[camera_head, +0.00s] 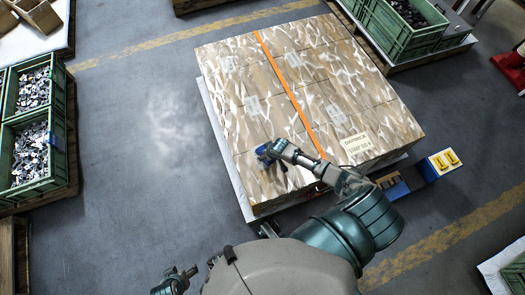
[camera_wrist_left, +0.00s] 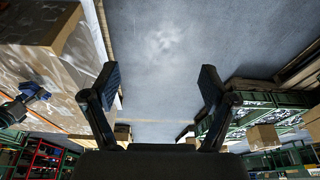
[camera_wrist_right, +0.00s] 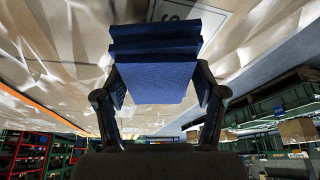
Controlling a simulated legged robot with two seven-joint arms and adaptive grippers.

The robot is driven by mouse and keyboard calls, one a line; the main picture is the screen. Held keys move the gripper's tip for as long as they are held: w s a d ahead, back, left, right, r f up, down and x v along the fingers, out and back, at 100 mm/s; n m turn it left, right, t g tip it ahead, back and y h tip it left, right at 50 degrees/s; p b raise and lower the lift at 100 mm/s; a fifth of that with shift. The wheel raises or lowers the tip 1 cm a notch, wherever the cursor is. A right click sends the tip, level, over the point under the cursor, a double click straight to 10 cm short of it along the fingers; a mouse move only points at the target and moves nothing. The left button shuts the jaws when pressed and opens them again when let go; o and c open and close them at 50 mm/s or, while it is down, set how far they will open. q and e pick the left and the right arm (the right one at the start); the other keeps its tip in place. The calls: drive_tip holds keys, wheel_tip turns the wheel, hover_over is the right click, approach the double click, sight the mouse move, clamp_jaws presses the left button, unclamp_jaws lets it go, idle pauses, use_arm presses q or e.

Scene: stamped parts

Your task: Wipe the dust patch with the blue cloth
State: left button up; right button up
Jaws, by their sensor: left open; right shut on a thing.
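The dust patch (camera_head: 178,125) is a pale smear on the grey floor, left of the wrapped carton stack. It also shows at the top middle of the left wrist view (camera_wrist_left: 165,38). The blue cloth (camera_wrist_right: 155,80) is folded in layers and held between the fingers of my right gripper. In the head view the cloth (camera_head: 264,154) and my right gripper (camera_head: 272,152) are over the near left part of the stack, right of the patch. Whether the cloth touches the stack is unclear. My left gripper (camera_head: 180,278) is low in the head view, open and empty, its fingers spread in the left wrist view (camera_wrist_left: 160,82).
The wrapped carton stack (camera_head: 225,75) with an orange strap stands on a pallet. Green crates (camera_head: 45,180) of metal parts line the left edge, and another crate (camera_head: 385,30) stands top right. A blue-and-yellow box (camera_head: 437,166) lies right of the stack. Floor around the patch is clear.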

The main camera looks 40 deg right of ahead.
drive_tip(key=shift+r, duration=0.25)
drive_tip(key=shift+d+r+p, duration=0.1)
drive_tip(key=shift+r+p, duration=0.65)
drive_tip(key=shift+p, duration=0.1)
drive_tip(key=shift+r+p, duration=1.35)
drive_tip(key=shift+r, duration=0.05)
use_arm(q)
wheel_tip(320, 180, down, 13)
drive_tip(key=g, duration=0.1)
drive_tip(key=shift+s+r, duration=0.15)
drive_tip(key=shift+s, duration=0.15)
use_arm(e)
drive_tip(key=shift+r, duration=0.1)
use_arm(q)
drive_tip(key=shift+d, duration=0.1)
use_arm(e)
drive_tip(key=shift+w, duration=0.1)
